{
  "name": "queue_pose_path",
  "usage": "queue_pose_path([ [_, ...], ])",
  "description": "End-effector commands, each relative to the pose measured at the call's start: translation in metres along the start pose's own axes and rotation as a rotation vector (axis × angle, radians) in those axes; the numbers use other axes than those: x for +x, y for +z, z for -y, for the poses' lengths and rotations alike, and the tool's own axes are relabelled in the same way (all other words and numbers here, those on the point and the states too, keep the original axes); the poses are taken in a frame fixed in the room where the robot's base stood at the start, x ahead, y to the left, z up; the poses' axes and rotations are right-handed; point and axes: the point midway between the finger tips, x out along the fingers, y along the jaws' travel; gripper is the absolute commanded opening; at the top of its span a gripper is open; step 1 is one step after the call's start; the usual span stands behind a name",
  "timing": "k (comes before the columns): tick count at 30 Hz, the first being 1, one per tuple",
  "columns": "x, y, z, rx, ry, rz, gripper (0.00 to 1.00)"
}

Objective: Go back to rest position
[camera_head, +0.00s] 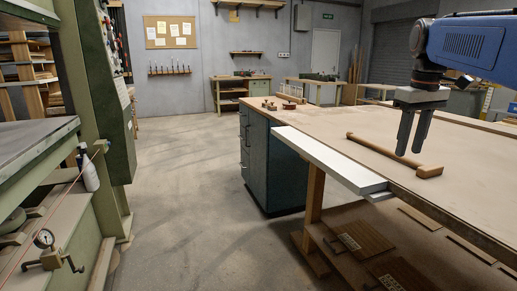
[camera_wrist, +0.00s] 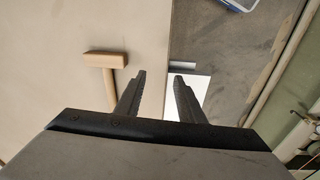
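My gripper (camera_head: 409,152) hangs above the workbench at the right of the head view, fingers pointing down. In the wrist view my gripper (camera_wrist: 160,76) has its two fingers apart with nothing between them, so it is open and empty. The workbench (camera_head: 470,176) has a bare tan top. A wooden mallet (camera_head: 388,152) lies on it below and behind the fingers. The mallet (camera_wrist: 106,61) also shows left of the fingers in the wrist view.
A long white strip (camera_head: 330,161) runs along the bench's left edge. Dark panels (camera_head: 360,237) lie on the shelf below. A green press (camera_head: 85,115) with a bottle (camera_head: 88,169) and a dial gauge (camera_head: 44,238) stands at left. The floor (camera_head: 190,200) between is clear.

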Motion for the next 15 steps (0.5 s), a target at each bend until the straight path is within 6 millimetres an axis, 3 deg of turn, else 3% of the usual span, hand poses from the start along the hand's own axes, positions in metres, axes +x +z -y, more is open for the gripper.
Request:
queue_pose_path([
  [3, 0.017, 0.026, 0.028, 0.027, 0.014, -0.036, 0.35],
  [15, 0.101, 0.113, 0.104, 0.132, 0.038, -0.162, 0.35],
])
